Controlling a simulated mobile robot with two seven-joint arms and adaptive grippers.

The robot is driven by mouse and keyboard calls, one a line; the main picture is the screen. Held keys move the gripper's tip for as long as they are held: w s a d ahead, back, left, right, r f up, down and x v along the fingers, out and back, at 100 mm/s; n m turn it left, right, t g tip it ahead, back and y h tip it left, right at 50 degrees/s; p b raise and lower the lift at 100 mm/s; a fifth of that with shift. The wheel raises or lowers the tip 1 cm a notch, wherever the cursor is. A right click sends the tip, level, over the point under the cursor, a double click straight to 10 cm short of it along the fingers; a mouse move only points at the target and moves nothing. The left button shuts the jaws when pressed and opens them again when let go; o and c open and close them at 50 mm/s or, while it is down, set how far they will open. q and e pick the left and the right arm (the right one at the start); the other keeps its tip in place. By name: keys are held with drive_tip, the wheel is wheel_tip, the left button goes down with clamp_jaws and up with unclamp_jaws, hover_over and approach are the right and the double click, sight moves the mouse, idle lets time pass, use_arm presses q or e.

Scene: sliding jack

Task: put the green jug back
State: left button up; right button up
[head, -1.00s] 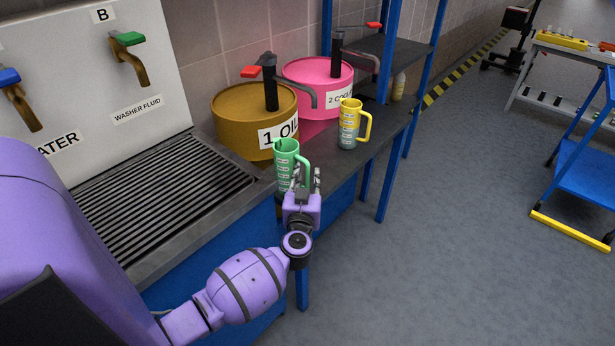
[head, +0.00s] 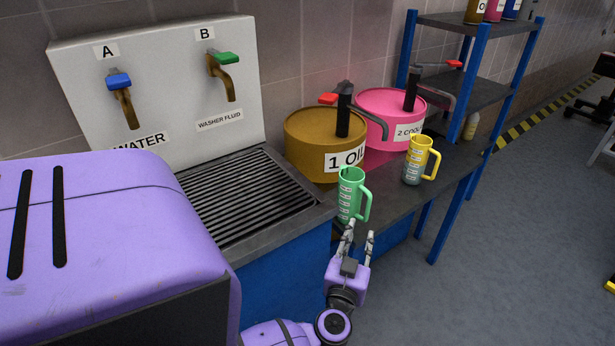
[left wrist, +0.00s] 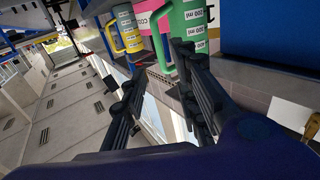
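The green jug (head: 349,194) stands upright on the dark bench, in front of the brown oil drum, its handle to the right. My left gripper (head: 358,236) is just in front of and below the jug, fingers apart and empty. In the left wrist view the green jug (left wrist: 190,22) shows beyond the open fingers of my left gripper (left wrist: 165,105), apart from them as far as I can tell. My right gripper is not in view.
The brown oil drum (head: 307,150) and pink coolant drum (head: 375,103) stand behind. A yellow jug (head: 414,162) is to the right on the bench. A sink grate (head: 240,195) lies left, below the water and washer fluid taps.

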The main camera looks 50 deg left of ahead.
use_arm(q)
drive_tip(key=s+d+f+m+h, duration=0.3)
drive_tip(key=s+d+f+h, duration=0.15)
drive_tip(key=s+d, duration=0.3)
drive_tip(key=s+d+f+m+h, duration=0.4)
drive_tip(key=s+d+h, duration=0.15)
drive_tip(key=s, duration=0.25)
drive_tip(key=s+f+g, duration=0.4)
drive_tip(key=s+f, duration=0.2)
drive_tip(key=s, duration=0.4)
drive_tip(key=s+f+g+y, duration=0.1)
drive_tip(key=s+f+g, duration=0.3)
drive_tip(key=s, duration=0.5)
wheel_tip(320, 180, down, 2)
drive_tip(key=shift+s+d+n, duration=0.2)
drive_tip(key=shift+s+n, duration=0.1)
drive_tip(key=shift+s, duration=0.05)
